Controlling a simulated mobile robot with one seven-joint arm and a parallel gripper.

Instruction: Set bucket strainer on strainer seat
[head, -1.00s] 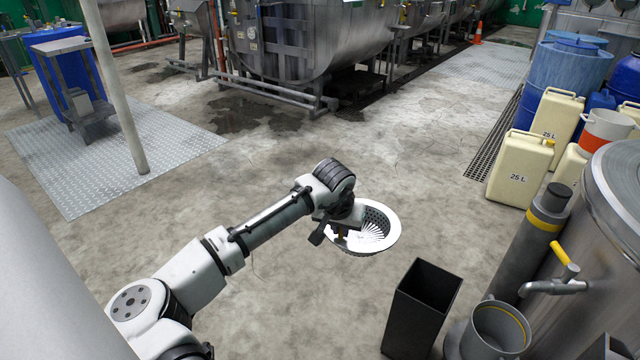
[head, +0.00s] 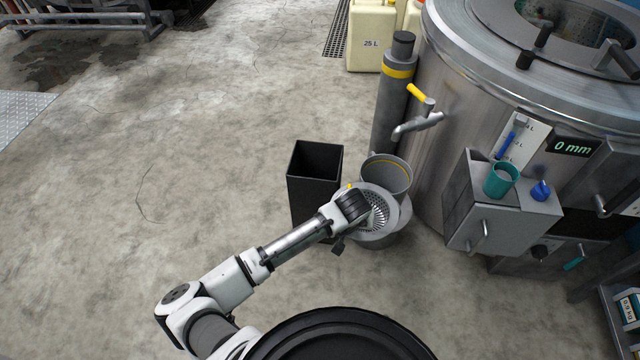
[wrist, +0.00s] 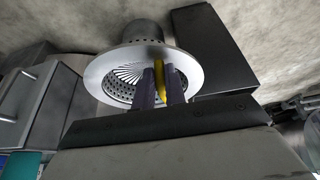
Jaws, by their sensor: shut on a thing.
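My gripper (wrist: 160,84) is shut on a yellow tab at the rim of the bucket strainer, a pale wide ring with a perforated basket. In the head view the strainer (head: 380,212) is beside my wrist, in front of the grey bucket (head: 388,174) with a yellow line inside. A round grey piece (head: 385,241), perhaps the strainer seat, shows below the strainer and is partly covered by it. I cannot tell whether they touch. In the wrist view the strainer's ring (wrist: 101,82) lies just beyond my fingers.
A tall black open bin (head: 312,190) stands close left of the strainer. A large steel drum (head: 455,120) with a tap (head: 418,125) and a grey box (head: 487,215) are at right.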

